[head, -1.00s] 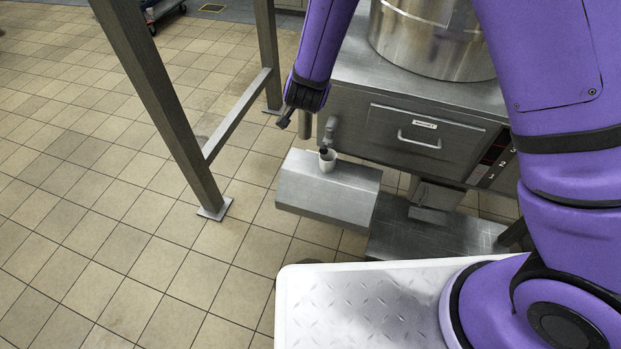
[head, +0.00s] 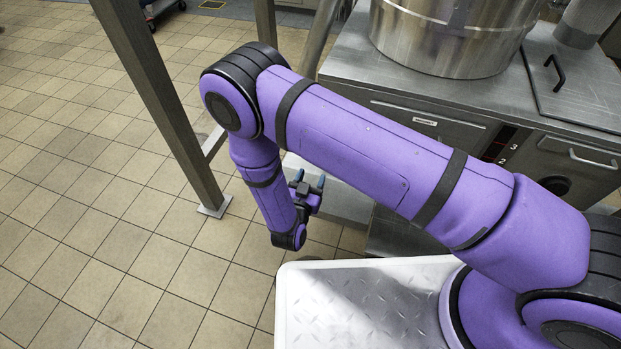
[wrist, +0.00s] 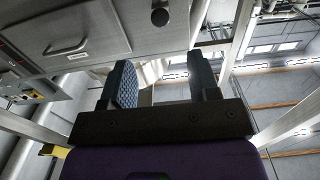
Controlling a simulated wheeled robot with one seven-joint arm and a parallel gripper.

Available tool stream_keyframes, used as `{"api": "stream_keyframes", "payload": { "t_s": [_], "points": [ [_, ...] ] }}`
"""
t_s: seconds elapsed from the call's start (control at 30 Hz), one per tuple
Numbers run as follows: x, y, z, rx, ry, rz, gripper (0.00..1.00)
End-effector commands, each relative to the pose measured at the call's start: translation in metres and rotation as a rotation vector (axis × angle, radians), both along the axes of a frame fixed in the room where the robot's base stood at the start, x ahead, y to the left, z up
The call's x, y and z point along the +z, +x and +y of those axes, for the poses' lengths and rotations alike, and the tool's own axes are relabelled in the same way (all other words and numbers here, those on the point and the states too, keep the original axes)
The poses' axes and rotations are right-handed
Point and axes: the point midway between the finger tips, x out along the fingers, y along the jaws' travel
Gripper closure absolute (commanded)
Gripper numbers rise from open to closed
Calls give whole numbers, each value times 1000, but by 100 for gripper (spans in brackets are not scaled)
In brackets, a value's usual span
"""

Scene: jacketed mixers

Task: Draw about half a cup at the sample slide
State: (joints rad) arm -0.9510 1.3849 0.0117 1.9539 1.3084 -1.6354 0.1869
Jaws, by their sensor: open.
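My gripper (head: 309,182) is open, low at the left front of the steel machine, its two fingers apart. In the wrist view the dark fingers (wrist: 167,82) stand apart, with a pale shape (wrist: 150,72) partly seen between and beyond them. I cannot tell whether that shape is the cup. The small white cup and the outlet above it are hidden behind my arm in the head view. Part of the grey metal ledge (head: 346,203) shows under my arm. A dark round knob (wrist: 160,17) shows at the top of the wrist view; I cannot tell what it belongs to.
The steel vessel (head: 450,42) stands on the machine's counter, with a hatch (head: 585,80) to its right. A steel post (head: 160,100) rises left of my arm. The tiled floor (head: 90,240) at the left is open.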

Motion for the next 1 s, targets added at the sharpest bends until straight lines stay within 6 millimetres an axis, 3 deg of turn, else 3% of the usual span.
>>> {"api": "stream_keyframes", "payload": {
  "t_s": [0.8, 1.0],
  "points": [
    [1, 90, -33, -2, 1, 0, 45],
    [0, 104, -38, -1, 3, 1, 45]
  ]
}}
